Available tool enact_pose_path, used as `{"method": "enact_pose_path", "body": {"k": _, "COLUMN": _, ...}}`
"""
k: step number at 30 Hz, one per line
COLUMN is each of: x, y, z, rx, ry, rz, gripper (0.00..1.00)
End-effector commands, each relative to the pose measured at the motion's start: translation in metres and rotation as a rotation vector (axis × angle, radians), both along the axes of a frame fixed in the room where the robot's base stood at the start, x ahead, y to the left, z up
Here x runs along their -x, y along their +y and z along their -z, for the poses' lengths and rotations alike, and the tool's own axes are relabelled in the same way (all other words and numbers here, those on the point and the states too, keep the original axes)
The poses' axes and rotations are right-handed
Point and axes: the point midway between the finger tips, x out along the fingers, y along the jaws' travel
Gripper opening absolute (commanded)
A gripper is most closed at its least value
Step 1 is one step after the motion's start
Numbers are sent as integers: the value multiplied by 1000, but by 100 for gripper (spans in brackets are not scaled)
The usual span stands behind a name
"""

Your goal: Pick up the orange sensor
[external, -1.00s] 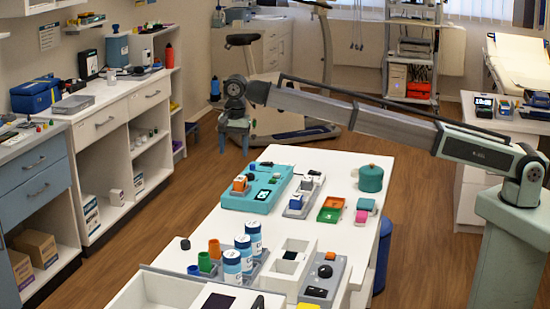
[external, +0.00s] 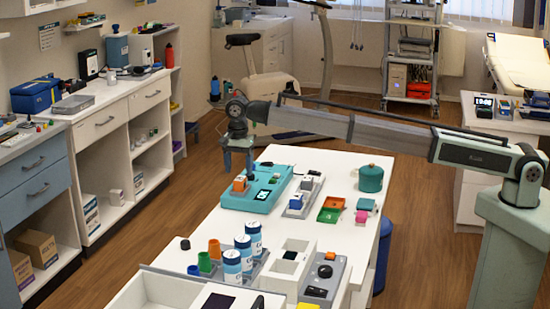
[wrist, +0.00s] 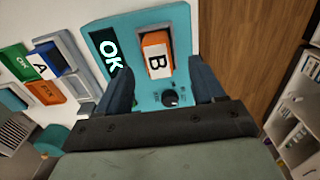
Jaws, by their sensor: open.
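The orange sensor (external: 240,184) sits in the teal device (external: 232,203) at the far left of the white table. In the wrist view the orange sensor (wrist: 148,70) has a white label with a black "B" and sits in a slot of the teal device (wrist: 120,22), beside a dark "OK" screen (wrist: 109,50) and a black knob (wrist: 171,98). My gripper (external: 238,170) points down above the far left part of the device. In the wrist view my gripper (wrist: 163,82) is open and empty, its two fingers apart on either side of the sensor's near end in the picture.
A grey holder with a blue-and-white block (external: 307,183) stands right of the device. White-and-blue bottles (external: 243,250) and cups stand nearer the camera.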

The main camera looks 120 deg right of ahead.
Motion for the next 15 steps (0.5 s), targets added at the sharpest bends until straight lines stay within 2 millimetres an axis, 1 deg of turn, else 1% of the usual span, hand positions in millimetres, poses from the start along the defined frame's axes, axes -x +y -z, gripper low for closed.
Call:
{"method": "enact_pose_path", "body": {"k": 5, "x": 2, "y": 1, "z": 11, "rx": -1, "ry": 1, "rz": 0, "gripper": 68}}
{"method": "enact_pose_path", "body": {"k": 12, "x": 4, "y": 1, "z": 42, "rx": -1, "ry": 1, "rz": -1, "gripper": 68}}
{"method": "enact_pose_path", "body": {"k": 15, "x": 4, "y": 1, "z": 50, "rx": 0, "ry": 0, "rz": -1, "gripper": 68}}
